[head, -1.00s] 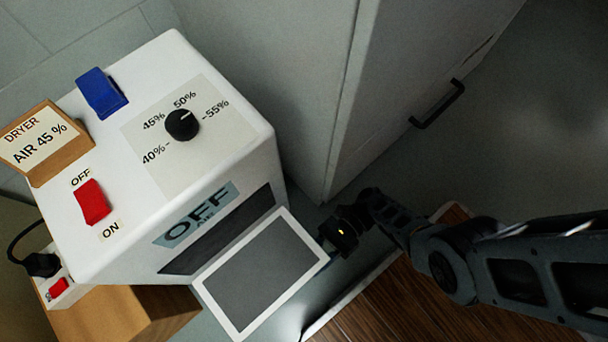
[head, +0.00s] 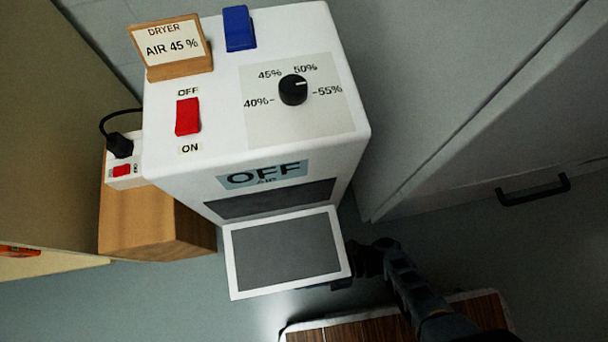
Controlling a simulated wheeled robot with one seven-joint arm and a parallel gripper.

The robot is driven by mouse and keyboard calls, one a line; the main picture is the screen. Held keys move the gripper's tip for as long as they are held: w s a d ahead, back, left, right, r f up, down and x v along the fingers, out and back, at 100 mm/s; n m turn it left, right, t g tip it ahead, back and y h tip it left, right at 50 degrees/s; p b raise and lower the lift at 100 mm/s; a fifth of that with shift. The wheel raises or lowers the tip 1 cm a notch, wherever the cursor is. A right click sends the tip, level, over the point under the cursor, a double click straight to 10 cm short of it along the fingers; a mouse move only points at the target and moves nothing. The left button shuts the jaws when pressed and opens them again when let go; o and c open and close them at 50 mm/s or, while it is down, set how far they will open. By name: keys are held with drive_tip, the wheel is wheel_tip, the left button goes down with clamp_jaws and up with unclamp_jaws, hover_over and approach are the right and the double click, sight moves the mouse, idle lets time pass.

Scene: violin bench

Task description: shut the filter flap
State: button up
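The filter flap (head: 287,253) is a white-framed panel with a dark grey mesh on the front of the white dryer (head: 190,165). It hangs open, tilted outward from the dryer's front, below a dark opening (head: 270,201). My gripper (head: 345,281) is low at the flap's right edge, partly beneath it. The flap hides the fingertips, so I cannot tell whether they touch it or how far apart they are.
The dryer's top has a black dial (head: 293,90), a red switch (head: 188,116), a blue block (head: 239,29) and a sign (head: 174,42). A power strip (head: 124,171) is at left. A grey cabinet with a black handle (head: 533,190) stands at right. Brown slatted surface (head: 375,332) lies below.

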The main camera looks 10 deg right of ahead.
drive_tip(key=c, duration=0.6)
drive_tip(key=shift+w, duration=0.1)
clamp_jaws()
drive_tip(key=shift+r, duration=0.15)
